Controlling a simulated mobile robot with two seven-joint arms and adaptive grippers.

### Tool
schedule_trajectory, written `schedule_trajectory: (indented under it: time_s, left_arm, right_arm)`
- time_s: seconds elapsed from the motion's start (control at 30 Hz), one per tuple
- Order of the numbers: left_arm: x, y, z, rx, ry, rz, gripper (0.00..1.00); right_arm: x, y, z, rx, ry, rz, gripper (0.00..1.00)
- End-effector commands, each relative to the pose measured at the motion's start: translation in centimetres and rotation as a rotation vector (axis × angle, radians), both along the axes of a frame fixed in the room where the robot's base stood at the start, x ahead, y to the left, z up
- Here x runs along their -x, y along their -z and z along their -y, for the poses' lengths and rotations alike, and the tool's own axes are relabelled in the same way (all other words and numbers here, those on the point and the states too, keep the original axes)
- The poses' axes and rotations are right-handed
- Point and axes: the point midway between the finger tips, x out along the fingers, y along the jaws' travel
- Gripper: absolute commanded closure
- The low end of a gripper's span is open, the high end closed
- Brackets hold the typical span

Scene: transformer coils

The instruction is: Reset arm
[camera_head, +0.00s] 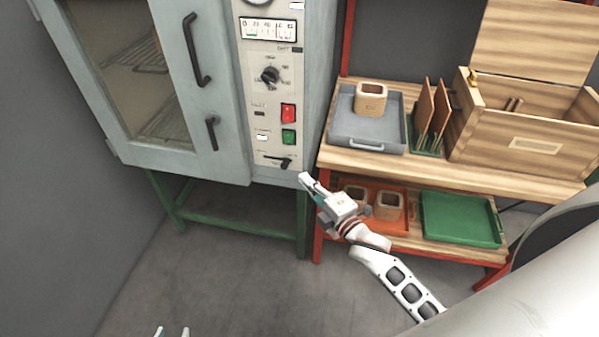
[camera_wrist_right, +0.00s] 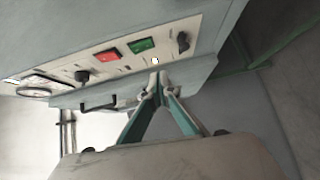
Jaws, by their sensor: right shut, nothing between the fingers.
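My right gripper (camera_head: 308,182) is in front of the lower right corner of the oven's control panel, close to the small black lever at its bottom. It is shut and empty. In the right wrist view its two teal-edged fingers (camera_wrist_right: 158,84) meet at the tips, just below the panel (camera_wrist_right: 120,55). I cannot tell whether the tips touch the oven. My left gripper (camera_head: 172,331) shows only as two fingertips at the bottom edge of the head view. They stand apart with nothing visible between them. The rest of the left arm is out of view.
The grey oven (camera_head: 222,165) has its door shut and stands on a green frame (camera_head: 240,228). At right, a wooden shelf (camera_head: 360,160) holds a grey tray (camera_head: 340,128), a coil (camera_head: 370,98) and a wooden box (camera_head: 520,130). Below are an orange tray with coils and a green tray (camera_head: 460,218).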

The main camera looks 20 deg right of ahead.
Motion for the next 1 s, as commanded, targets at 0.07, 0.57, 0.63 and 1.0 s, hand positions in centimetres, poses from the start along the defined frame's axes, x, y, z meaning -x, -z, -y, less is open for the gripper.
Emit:
schedule_trajectory:
  time_s: [0.07,0.57,0.63,1.0]
  left_arm:
    - [0.0,0.0,0.0,0.0,0.0,0.001,0.66]
    - [-0.1,-0.2,0.0,0.0,0.0,0.003,0.66]
    - [-0.1,-0.1,0.0,0.0,0.0,0.003,0.66]
    - [0.0,0.1,-0.1,-0.001,0.0,-0.002,0.66]
  right_arm:
    - [0.5,0.1,0.1,0.001,0.001,-0.001,1.0]
    - [0.6,0.0,0.2,0.0,0.0,0.0,1.0]
    - [0.7,0.1,0.1,-0.003,0.001,-0.002,1.0]
    - [11.3,9.3,-1.4,-0.617,0.139,-0.392,1.0]
